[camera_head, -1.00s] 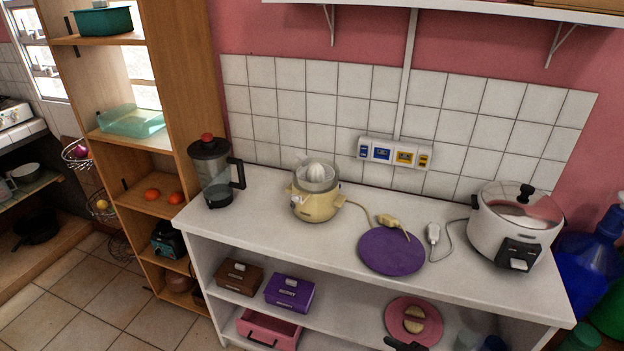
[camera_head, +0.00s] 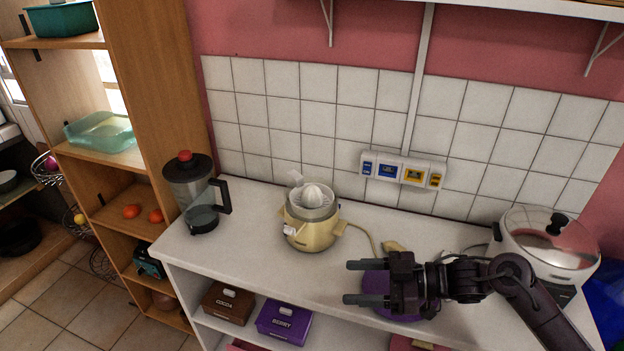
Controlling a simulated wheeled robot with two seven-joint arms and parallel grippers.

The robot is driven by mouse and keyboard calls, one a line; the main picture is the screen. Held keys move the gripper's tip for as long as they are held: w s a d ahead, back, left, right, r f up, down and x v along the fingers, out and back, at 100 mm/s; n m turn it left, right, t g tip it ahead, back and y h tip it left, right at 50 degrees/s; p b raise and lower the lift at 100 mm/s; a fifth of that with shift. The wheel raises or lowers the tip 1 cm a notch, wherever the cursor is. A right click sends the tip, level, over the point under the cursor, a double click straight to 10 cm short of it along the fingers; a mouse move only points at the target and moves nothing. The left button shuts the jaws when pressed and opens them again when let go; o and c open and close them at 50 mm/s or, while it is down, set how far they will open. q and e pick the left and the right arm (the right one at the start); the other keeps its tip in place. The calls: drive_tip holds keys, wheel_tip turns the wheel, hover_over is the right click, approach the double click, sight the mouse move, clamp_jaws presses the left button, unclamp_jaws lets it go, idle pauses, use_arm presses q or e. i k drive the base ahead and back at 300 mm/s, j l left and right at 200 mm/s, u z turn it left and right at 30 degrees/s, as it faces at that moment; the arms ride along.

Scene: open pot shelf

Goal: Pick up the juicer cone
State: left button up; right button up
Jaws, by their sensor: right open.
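The juicer cone (camera_head: 312,193) is white and ribbed. It sits upright in the clear bowl on top of the cream-yellow juicer (camera_head: 312,231), which stands on the white counter left of the middle. My right gripper (camera_head: 352,283) comes in from the right above the counter's front part. It is open and empty, its two dark fingers pointing left, apart from the juicer and to its lower right. My left gripper is not in view.
A purple round mat (camera_head: 375,281) lies partly hidden under my right gripper. A blender (camera_head: 192,195) stands left of the juicer, a white cooker (camera_head: 545,240) at the right. Wall sockets (camera_head: 403,170) sit behind. Counter between blender and juicer is clear.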

sight(311, 197)
drive_tip(key=i, duration=0.95)
